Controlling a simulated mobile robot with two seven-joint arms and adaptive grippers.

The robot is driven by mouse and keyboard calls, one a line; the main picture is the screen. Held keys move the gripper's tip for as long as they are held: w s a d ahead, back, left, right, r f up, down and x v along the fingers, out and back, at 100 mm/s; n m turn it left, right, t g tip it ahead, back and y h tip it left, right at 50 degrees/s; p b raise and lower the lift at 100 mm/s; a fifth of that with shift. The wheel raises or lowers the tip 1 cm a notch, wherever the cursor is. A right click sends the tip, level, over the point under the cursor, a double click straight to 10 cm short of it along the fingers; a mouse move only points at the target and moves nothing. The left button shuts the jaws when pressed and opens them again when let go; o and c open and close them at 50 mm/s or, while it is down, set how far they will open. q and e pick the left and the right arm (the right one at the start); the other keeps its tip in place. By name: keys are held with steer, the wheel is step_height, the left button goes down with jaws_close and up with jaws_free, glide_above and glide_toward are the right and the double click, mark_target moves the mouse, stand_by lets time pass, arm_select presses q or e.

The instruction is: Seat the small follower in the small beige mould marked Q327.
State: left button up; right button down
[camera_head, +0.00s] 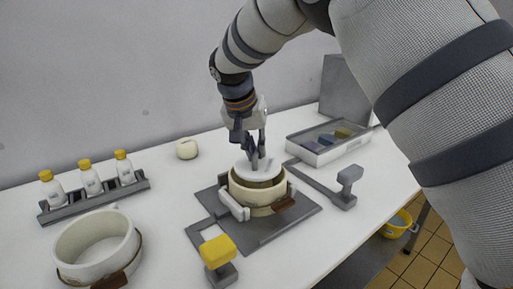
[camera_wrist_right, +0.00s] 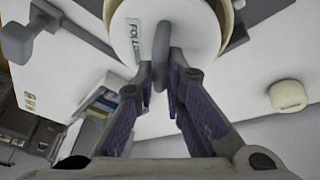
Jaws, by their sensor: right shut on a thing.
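The small follower (camera_head: 247,167) is a white disc with a grey upright handle. The wrist view shows its lettered label, partly cut off, and its white face (camera_wrist_right: 195,30). My right gripper (camera_head: 257,158) is shut on the handle; its purple-padded fingers (camera_wrist_right: 160,85) pinch it from both sides. The small beige mould (camera_head: 240,191) stands on a grey plate, with a brown tag too small to read. The follower is over the mould's mouth, around rim height; I cannot tell whether it touches the inside wall. My left gripper is not in view.
A larger whitish mould (camera_head: 72,254) with a brown tag stands front left. White bottles with yellow caps fill a rack (camera_head: 100,198). A grey plate (camera_head: 275,232) carries clamps, a yellow block (camera_head: 217,250) and a grey lever (camera_head: 347,181). A tray (camera_head: 316,158) and round cheese-like piece (camera_head: 186,148) are behind.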

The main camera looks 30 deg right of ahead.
steer(key=shift+f, duration=1.45)
stand_by(0.7)
steer(key=c, duration=1.6)
jaws_free()
steer(key=v, duration=1.2)
